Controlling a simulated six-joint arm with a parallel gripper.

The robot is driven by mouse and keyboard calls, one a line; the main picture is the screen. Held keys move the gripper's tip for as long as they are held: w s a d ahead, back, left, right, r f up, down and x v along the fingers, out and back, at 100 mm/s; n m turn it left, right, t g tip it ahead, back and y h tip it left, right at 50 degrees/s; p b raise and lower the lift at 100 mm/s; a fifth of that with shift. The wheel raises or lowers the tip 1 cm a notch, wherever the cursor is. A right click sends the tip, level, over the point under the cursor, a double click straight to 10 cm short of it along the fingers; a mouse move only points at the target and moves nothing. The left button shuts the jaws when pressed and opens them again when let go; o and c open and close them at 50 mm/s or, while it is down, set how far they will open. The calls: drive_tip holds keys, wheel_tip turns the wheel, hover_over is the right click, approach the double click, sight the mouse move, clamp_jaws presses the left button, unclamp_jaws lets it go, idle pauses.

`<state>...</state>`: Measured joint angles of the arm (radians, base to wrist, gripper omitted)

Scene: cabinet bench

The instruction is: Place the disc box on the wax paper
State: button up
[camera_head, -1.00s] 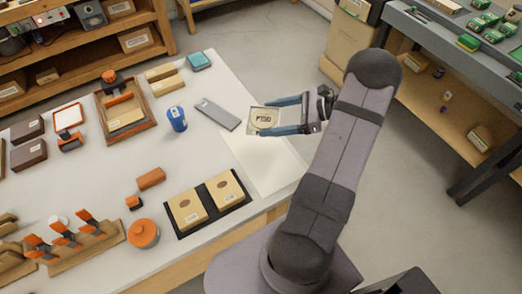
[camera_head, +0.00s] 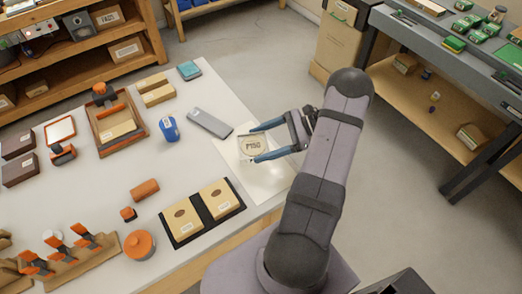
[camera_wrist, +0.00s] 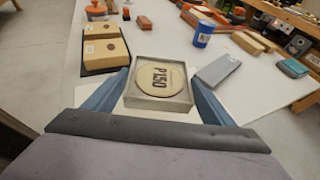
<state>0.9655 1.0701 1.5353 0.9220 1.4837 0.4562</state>
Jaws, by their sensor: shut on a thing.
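The disc box (camera_head: 253,147) is a small square clear-grey box with a tan disc marked P150 inside. It also shows in the wrist view (camera_wrist: 160,101), between the two blue fingers. My gripper (camera_head: 258,142) is shut on the box, with one finger on each side. The wax paper (camera_head: 265,183) is a pale sheet at the table's right edge. The box is over the far part of the paper in the head view. I cannot tell whether its underside touches the paper. Part of the sheet is hidden by the box and my gripper.
A grey flat case (camera_head: 210,122) lies just left of the paper, with a blue can (camera_head: 169,128) beyond it. Two tan boxes on a black mat (camera_head: 205,217) lie towards the front. An orange round pot (camera_head: 139,244) stands left of them.

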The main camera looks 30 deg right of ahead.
sight(262, 152)
drive_tip(key=shift+f+p, duration=0.4)
drive_tip(key=shift+f, duration=2)
drive_tip(key=shift+f, duration=0.1)
drive_tip(key=o, duration=1.2)
drive_tip(key=shift+c, duration=0.2)
drive_tip(key=b+v, duration=0.4)
drive_tip(key=v, duration=0.8)
drive_tip(key=shift+r+b, duration=0.25)
drive_tip(key=shift+b, duration=0.15)
